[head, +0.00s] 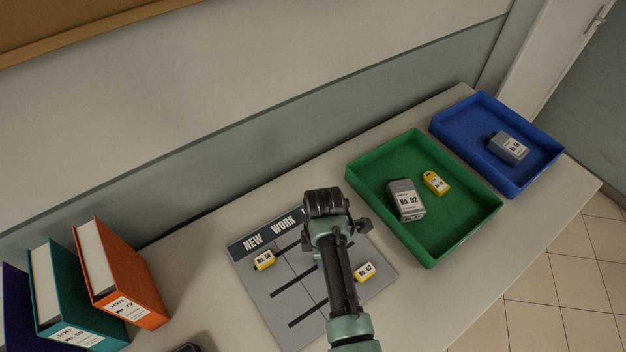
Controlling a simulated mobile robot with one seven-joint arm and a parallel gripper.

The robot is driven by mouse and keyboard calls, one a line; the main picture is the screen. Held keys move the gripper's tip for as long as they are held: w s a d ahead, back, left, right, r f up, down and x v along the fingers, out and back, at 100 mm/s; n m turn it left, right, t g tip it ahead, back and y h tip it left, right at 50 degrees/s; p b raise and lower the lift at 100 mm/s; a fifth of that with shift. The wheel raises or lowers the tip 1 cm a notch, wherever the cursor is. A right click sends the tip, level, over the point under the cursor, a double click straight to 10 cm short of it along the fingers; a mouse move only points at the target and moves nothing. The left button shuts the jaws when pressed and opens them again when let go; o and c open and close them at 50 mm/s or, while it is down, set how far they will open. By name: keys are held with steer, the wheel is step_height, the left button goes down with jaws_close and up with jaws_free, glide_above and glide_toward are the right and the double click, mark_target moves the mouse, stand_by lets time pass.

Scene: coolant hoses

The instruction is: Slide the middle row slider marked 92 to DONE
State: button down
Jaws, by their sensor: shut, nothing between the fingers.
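The grey slider board (257,284) lies on the desk, with a dark header reading "NEW WORK" and the rest covered by my arm. It has three slanted slots. A yellow slider (264,260) sits toward the left of the top row. Another yellow slider (365,271), apparently marked 62, sits at the right of the bottom row. The bare left part of the middle slot (287,286) shows; no slider marked 92 is visible on the board. My gripper (349,234) is over the board's right half, shut and empty; its fingertips are mostly hidden by my arm.
A green tray (437,254) right of the board holds a grey container (407,200) marked No. 92 and a small yellow one (436,183). A blue tray (541,176) beyond holds a grey-blue container (508,147). Binders (119,272) stand at left.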

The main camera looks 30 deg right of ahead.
steer(key=shift+d, duration=0.65)
steer(key=shift+a, duration=0.25)
steer(key=shift+a+p, duration=0.4)
steer(key=shift+a, duration=0.1)
step_height(320, 180, up, 8)
steer(key=p, duration=0.7)
steer(key=shift+p, duration=0.4)
